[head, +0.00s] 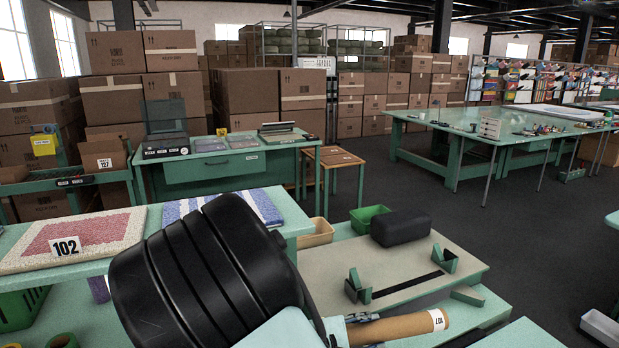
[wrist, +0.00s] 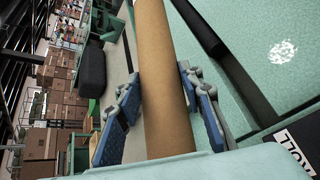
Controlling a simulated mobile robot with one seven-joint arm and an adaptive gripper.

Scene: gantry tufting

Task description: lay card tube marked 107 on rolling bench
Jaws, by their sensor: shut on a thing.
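My gripper (head: 348,322) is shut around the brown card tube (head: 405,327), whose white end label reads 107. In the wrist view the blue-padded fingers of my gripper (wrist: 160,80) press on both sides of the tube (wrist: 165,115). The rolling bench (head: 490,310) is green, with a cream board (head: 415,257) on it bearing green cradle blocks (head: 444,260) and a dark strip. The tube is in front of the board; I cannot tell whether it touches the bench. A partly cut-off label (wrist: 297,145) appears to begin "ROLL".
A rug marked 102 (head: 68,240) and a blue striped rug (head: 222,207) lie on the left table. Open floor (head: 500,215) lies beyond.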

